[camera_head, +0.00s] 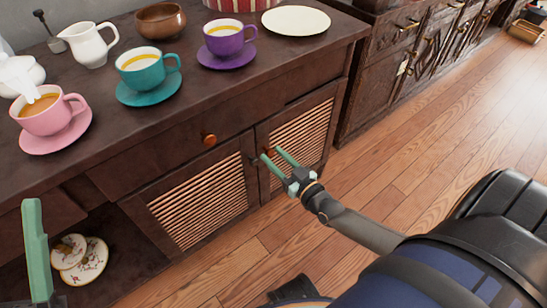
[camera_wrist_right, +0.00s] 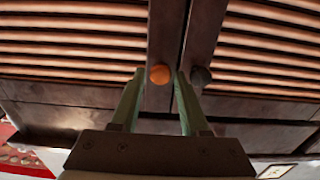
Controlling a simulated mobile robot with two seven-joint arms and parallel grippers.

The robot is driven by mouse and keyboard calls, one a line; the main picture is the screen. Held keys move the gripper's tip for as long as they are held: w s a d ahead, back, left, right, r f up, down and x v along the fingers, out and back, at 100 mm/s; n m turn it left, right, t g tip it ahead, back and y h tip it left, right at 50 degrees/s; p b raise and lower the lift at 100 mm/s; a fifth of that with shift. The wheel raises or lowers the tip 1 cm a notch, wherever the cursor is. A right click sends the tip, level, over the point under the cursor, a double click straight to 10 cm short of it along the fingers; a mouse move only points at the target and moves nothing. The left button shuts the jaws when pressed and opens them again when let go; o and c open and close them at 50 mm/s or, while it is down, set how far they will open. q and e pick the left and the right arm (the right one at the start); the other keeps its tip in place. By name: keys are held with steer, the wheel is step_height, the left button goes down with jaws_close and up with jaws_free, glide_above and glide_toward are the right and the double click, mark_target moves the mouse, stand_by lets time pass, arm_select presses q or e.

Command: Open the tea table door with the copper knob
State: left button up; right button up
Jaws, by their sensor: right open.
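The tea table (camera_head: 120,190) is dark wood with two slatted doors side by side. The copper knob (camera_head: 268,151) is on the right door (camera_head: 300,130), near the seam; it shows as an orange ball in the right wrist view (camera_wrist_right: 160,74). A dark knob (camera_wrist_right: 201,76) sits beside it on the left door (camera_head: 200,200). Both doors look shut. My right gripper (camera_head: 271,154) is open, with its green fingertips on either side of the copper knob; I cannot tell whether they touch it. My left gripper (camera_head: 38,250) shows only one green finger at the lower left.
Cups on saucers, in pink (camera_head: 50,118), teal (camera_head: 148,75) and purple (camera_head: 228,40), stand on the table top. A drawer with an orange knob (camera_head: 209,139) is above the doors. Plates (camera_head: 85,260) lie on the open lower shelf. The wood floor (camera_head: 400,150) in front is clear.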

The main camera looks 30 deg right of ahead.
steer(key=shift+w, duration=0.4)
steer(key=shift+c, duration=0.2)
jaws_close()
stand_by(1.0)
